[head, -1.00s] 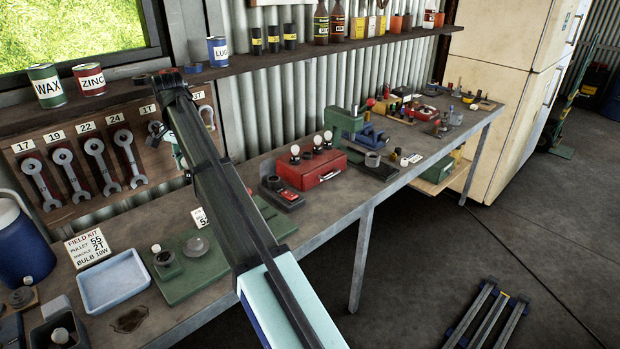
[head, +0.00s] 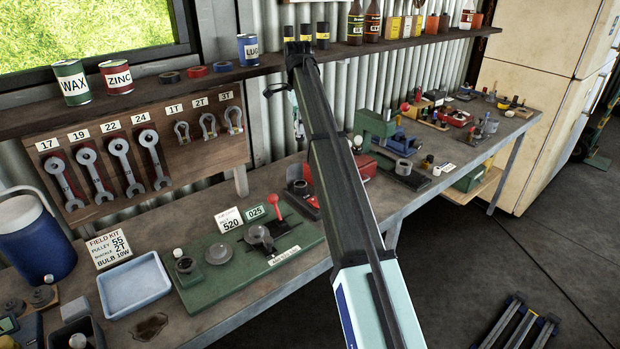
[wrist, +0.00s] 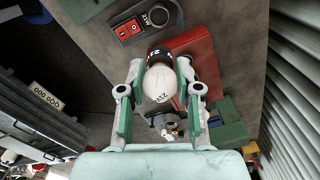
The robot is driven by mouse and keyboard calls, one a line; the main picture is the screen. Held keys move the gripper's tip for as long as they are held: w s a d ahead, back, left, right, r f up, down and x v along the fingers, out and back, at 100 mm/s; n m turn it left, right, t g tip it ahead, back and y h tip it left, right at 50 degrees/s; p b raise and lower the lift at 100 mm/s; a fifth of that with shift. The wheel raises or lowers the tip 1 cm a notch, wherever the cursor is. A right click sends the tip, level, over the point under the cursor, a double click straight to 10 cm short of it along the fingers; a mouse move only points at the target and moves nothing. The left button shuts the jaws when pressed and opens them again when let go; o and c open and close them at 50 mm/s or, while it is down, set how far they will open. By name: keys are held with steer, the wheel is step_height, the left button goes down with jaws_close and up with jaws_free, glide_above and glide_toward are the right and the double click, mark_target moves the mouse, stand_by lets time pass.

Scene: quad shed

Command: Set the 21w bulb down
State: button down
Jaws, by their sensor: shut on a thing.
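My gripper (wrist: 160,68) is shut on a bulb with a round white globe (wrist: 160,85) in the wrist view. Dark lettering on the globe is only partly readable. A black collar with white figures (wrist: 157,53) shows just beyond the globe; I cannot tell whether it belongs to the bulb or to a holder behind it. The red box (wrist: 195,50) lies beyond the fingers. In the head view my arm hides the gripper and part of the red box (head: 365,165).
The bench carries a green board (head: 245,262) with discs and a red-knobbed lever, a pale blue tray (head: 135,285) and a field kit card (head: 108,250). A corrugated wall (wrist: 290,90) is close on the right.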

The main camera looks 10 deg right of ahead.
mark_target(299, 140)
step_height(299, 140, down, 18)
steer(key=p, duration=0.5)
steer(key=shift+f, duration=0.2)
steer(key=shift+f, duration=0.1)
steer(key=c, duration=0.8)
jaws_free()
step_height(299, 140, up, 12)
steer(key=b, duration=0.3)
steer(key=shift+s, duration=0.1)
